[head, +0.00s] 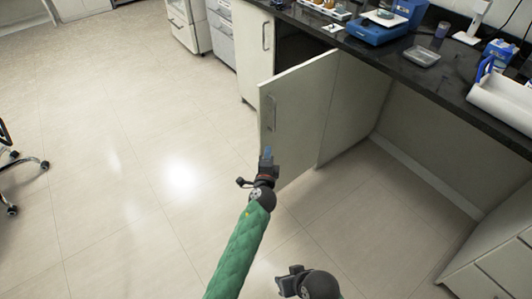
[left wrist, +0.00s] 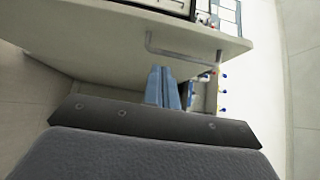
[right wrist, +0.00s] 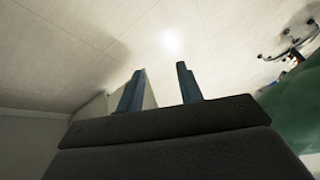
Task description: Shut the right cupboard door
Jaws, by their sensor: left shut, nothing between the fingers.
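The right cupboard door (head: 296,115) is a pale panel standing open, swung out from the dark cupboard opening (head: 298,46). Its bar handle (head: 271,113) is near its free edge and shows in the left wrist view (left wrist: 185,55). My left gripper (head: 267,153) is shut and empty, just below the handle near the free edge; I cannot tell whether it touches the door. Its blue fingers (left wrist: 163,88) are together in the left wrist view. My right gripper (head: 285,281) is low in the head view, away from the door; its fingers (right wrist: 158,92) are apart and empty.
The left cupboard door (head: 254,48) is shut. A black worktop (head: 440,75) above carries a blue device (head: 378,30), a white tray (head: 502,100) and other lab items. A drawer unit (head: 500,265) stands at lower right. Open tiled floor lies to the left, with a chair (head: 15,165).

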